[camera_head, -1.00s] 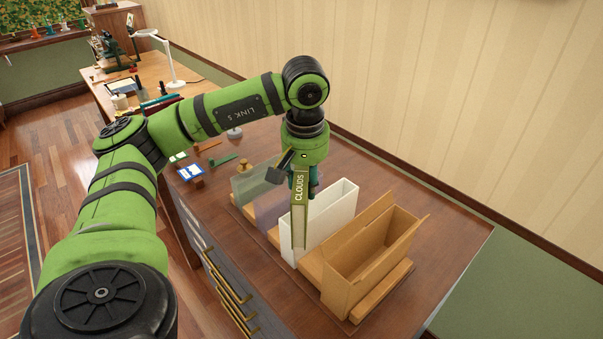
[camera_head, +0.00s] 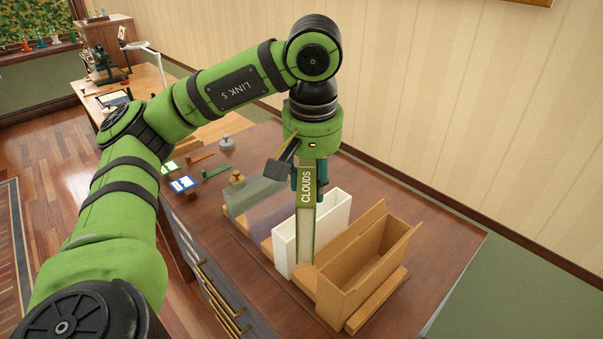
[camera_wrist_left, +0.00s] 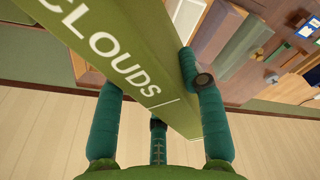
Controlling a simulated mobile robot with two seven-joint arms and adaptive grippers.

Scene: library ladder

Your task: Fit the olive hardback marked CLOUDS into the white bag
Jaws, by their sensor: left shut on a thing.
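The olive hardback (camera_head: 306,228), with CLOUDS in white on its spine, hangs upright from my left gripper (camera_head: 309,178). The left wrist view shows the gripper's teal fingers (camera_wrist_left: 155,85) shut on the hardback (camera_wrist_left: 150,60). The white bag (camera_head: 284,250) is a narrow, upright, open-topped box on the cabinet top. In the head view the book's lower part overlaps the bag's right wall and near corner. I cannot tell the gap between them, and the book hides part of the bag. My right gripper is not in view.
A tan cardboard box (camera_head: 345,285) stands open close to the bag's right. Translucent grey holders (camera_head: 256,192) stand to its left. Small items, including a blue-and-white card (camera_head: 183,184), lie farther left. The right end of the cabinet top (camera_head: 450,245) is clear.

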